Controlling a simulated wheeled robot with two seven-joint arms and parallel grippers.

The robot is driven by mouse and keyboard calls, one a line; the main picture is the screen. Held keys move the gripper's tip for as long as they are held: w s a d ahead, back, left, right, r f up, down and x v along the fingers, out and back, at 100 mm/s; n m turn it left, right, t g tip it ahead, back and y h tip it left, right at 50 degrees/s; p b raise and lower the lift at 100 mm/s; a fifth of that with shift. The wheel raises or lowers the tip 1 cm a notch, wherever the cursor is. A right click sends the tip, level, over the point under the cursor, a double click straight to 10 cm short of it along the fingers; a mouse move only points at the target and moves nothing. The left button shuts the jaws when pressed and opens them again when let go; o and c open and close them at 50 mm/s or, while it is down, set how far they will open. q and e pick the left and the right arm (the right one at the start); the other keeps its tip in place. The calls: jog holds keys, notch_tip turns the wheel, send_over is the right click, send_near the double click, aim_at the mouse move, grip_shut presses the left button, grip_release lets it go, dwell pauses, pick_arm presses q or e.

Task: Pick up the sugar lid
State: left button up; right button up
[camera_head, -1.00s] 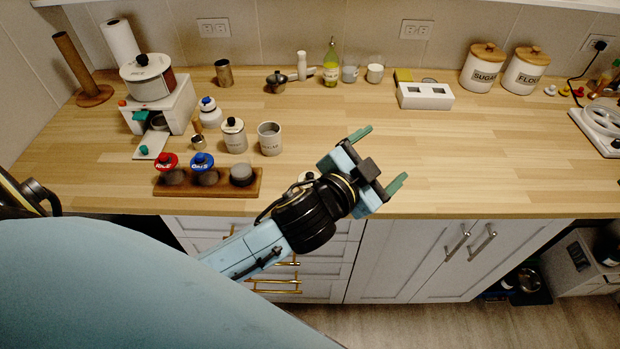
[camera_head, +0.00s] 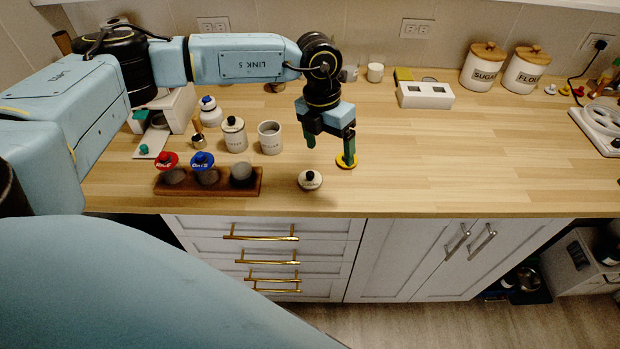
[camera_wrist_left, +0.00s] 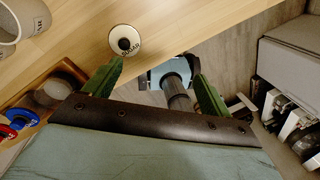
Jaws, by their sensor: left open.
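The sugar lid (camera_head: 310,179) is a small white round lid with a black knob. It lies flat on the wooden counter near the front edge, and its lettered top shows in the left wrist view (camera_wrist_left: 125,40). My left gripper (camera_head: 329,150) is open and empty, pointing down above the counter, behind and slightly right of the lid. In the left wrist view the lid is beyond the left-hand fingertip, apart from it. An uncovered white canister (camera_head: 270,138) stands to the left. My right gripper is not in view.
A yellow disc (camera_head: 347,161) lies by the right-hand finger. The counter's right middle (camera_head: 440,160) is clear.

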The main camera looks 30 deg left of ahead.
pick_arm(q)
jog(key=y, duration=0.2)
send_over(310, 173)
jog(key=shift+n, duration=0.3)
notch_tip(310, 173, down, 6)
jog(key=shift+w+f, duration=0.15)
jog(key=shift+s+f+p, duration=0.2)
jog(key=shift+f+p, duration=0.4)
jog(key=shift+f, duration=2.45)
jog(key=shift+c, duration=0.2)
jog(key=c, duration=1)
